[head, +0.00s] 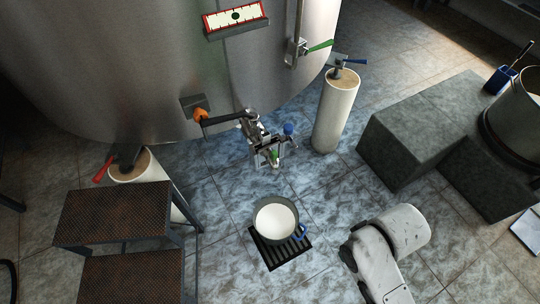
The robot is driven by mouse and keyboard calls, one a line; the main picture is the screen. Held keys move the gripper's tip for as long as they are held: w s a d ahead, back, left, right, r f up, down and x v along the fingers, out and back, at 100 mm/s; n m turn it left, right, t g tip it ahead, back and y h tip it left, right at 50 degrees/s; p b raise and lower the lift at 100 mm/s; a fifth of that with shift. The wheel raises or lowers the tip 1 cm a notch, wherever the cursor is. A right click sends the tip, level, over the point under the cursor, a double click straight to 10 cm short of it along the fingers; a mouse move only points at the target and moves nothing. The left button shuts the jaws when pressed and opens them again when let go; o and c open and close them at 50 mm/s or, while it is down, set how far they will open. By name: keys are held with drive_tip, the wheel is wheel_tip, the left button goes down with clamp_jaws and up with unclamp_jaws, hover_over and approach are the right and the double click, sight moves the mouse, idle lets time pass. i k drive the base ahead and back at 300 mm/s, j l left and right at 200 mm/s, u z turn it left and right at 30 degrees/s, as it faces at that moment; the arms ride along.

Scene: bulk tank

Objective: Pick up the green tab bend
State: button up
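The metal outlet fittings (250,122) stick out from the lower front of the steel tank (120,70). A small green piece (275,154), which looks like the green tab of the bend, shows at their lower end. The bend itself is too small to tell apart from the grey fittings around it. A blue knob (288,128) sits just to its upper right. My white arm (404,229) shows at the lower right, well apart from the fittings. No gripper fingers can be made out on it.
A pot of white liquid (275,219) stands on a black floor grate (268,252) below the outlet. Dark steps (115,215) are at left. A pale tank leg (335,112) and grey blocks (415,138) are at right. A black lever with an orange part (200,115) is left of the fittings.

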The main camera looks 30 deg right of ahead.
sight(269, 154)
drive_tip(key=i+l+u, duration=0.15)
drive_tip(key=l, duration=0.2)
drive_tip(key=i+l+u, duration=0.2)
drive_tip(key=l, duration=0.2)
drive_tip(key=i+l+u, duration=0.15)
drive_tip(key=l, duration=0.25)
drive_tip(key=i+l+u, duration=0.15)
drive_tip(key=l, duration=0.25)
drive_tip(key=k, duration=0.05)
